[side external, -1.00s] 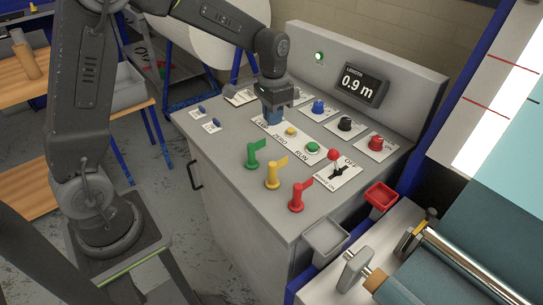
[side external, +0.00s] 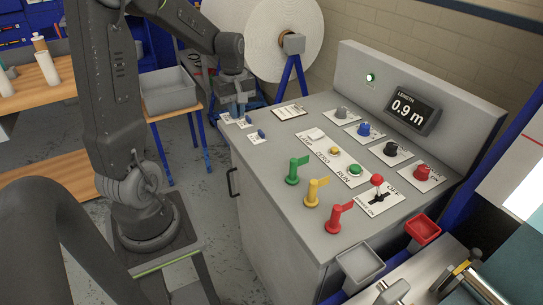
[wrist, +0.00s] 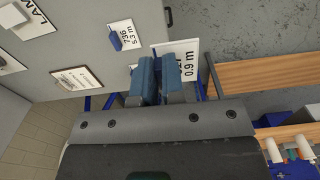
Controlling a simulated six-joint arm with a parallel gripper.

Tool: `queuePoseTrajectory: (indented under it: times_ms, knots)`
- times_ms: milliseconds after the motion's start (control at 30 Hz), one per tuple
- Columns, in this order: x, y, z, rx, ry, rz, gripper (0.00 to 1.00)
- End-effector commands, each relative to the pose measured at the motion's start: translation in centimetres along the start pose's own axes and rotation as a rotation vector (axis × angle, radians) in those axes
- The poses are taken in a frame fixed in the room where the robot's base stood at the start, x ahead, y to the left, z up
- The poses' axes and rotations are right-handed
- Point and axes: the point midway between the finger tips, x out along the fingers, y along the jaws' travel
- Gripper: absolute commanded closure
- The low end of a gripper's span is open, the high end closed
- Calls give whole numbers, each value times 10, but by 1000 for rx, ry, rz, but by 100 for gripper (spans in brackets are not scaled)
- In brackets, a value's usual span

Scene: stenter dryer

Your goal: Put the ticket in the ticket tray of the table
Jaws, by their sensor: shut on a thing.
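My gripper (side external: 236,103) is over the left corner of the grey console. In the wrist view its blue fingers (wrist: 160,78) are shut on a white ticket (wrist: 188,60) printed "0.9 m"; the fingers hide part of it. The ticket also shows below the gripper in the side view (side external: 228,118), near the console's edge. A grey open tray (side external: 170,92) stands on a small wooden table (side external: 158,115) left of the gripper, apart from it. I cannot read any label on this tray.
A clipboard (side external: 289,112), coloured levers (side external: 318,192) and knobs stand farther right. A large white roll (side external: 265,35) is behind. Floor shows between console and table.

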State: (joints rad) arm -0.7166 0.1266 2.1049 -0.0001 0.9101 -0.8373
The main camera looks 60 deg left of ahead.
Motion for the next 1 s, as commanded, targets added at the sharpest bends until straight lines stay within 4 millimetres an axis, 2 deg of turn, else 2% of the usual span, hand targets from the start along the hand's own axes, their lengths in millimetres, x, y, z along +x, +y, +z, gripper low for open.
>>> queuePoseTrajectory:
  times_ms: [300, 433, 800, 1000]
  knots:
    - [0, -2, -1, -20, 0, 0, 100]
    - [6, 6, 5, -15, -1, -2, 100]
    - [52, 63, 58, -11, -2, -3, 100]
    - [68, 82, 74, -15, 0, -1, 100]
